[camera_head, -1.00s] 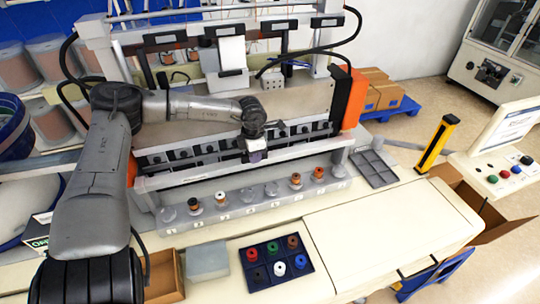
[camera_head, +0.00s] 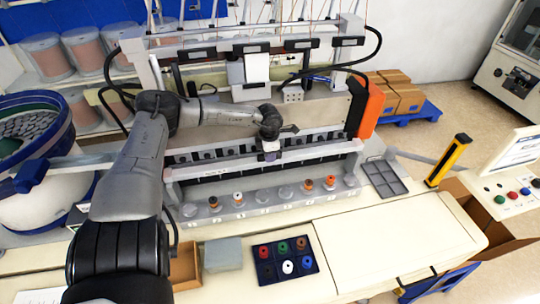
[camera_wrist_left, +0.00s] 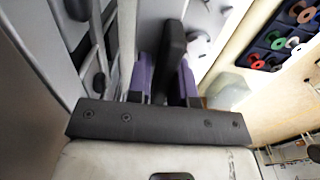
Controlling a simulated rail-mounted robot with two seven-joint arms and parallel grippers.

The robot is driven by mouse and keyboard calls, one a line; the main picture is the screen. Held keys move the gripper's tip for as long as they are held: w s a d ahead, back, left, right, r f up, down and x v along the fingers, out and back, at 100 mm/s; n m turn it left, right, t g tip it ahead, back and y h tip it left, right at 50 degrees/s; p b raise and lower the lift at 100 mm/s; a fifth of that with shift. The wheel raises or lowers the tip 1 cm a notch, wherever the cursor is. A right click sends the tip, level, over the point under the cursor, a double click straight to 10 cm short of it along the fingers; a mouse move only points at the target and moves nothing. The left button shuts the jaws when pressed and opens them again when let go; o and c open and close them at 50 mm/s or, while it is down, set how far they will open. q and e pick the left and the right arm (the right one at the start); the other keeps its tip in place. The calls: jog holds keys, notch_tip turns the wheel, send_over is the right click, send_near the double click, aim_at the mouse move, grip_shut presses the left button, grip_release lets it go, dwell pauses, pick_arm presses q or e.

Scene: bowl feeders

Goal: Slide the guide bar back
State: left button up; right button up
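The guide bar (camera_head: 314,152) is a long grey rail running left to right across the front of the machine, behind a row of bobbins. My left gripper (camera_head: 268,154) is at the middle of the bar, reaching down from behind it. In the left wrist view its two purple fingers (camera_wrist_left: 166,82) stand on either side of a dark upright handle (camera_wrist_left: 173,45) and look closed on it. The fingertips are partly hidden by the handle and the dark gripper plate. My right gripper is not in view.
A grey base with several bobbins (camera_head: 238,198) stands in front of the bar. A blue tray of coloured spools (camera_head: 267,277) and an open cardboard box (camera_head: 186,265) are nearer. An orange end block (camera_head: 369,107) stands at the machine's right. The cream cover at right is clear.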

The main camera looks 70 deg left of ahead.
pick_arm(q)
jog(key=o, duration=0.4)
jog(key=shift+a+r, duration=0.1)
jog(key=shift+a, duration=0.05)
notch_tip(320, 180, up, 14)
jog(key=p, duration=1.3)
